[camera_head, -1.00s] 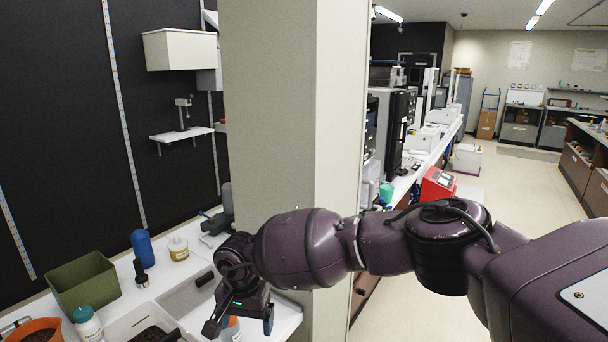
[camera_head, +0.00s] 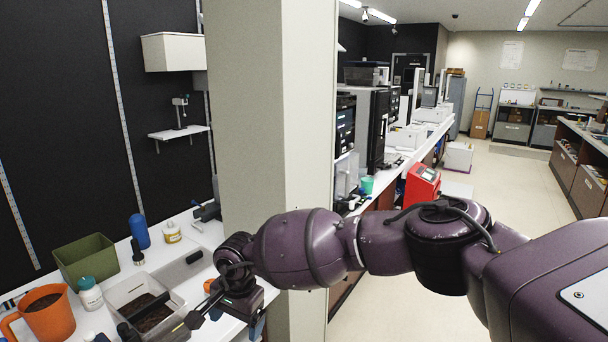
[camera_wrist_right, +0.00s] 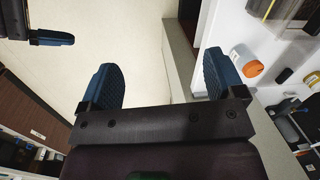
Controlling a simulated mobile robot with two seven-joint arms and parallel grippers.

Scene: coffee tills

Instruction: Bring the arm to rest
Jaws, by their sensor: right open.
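My right arm crosses the head view from the right, bent over the counter edge. Pale floor lies beyond the gap. A blue finger of what looks like my left gripper (camera_wrist_right: 50,37) shows at the upper left of the wrist view; whether it is open is hidden. My left arm does not show in the head view.
The counter holds a green bin (camera_head: 86,260), orange jug (camera_head: 48,315), white bottle (camera_head: 90,294), blue bottle (camera_head: 139,231) and grey tray (camera_head: 119,293). An orange-lidded container (camera_wrist_right: 246,62) stands near my right fingers. A pillar (camera_head: 262,120) stands behind the arm.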

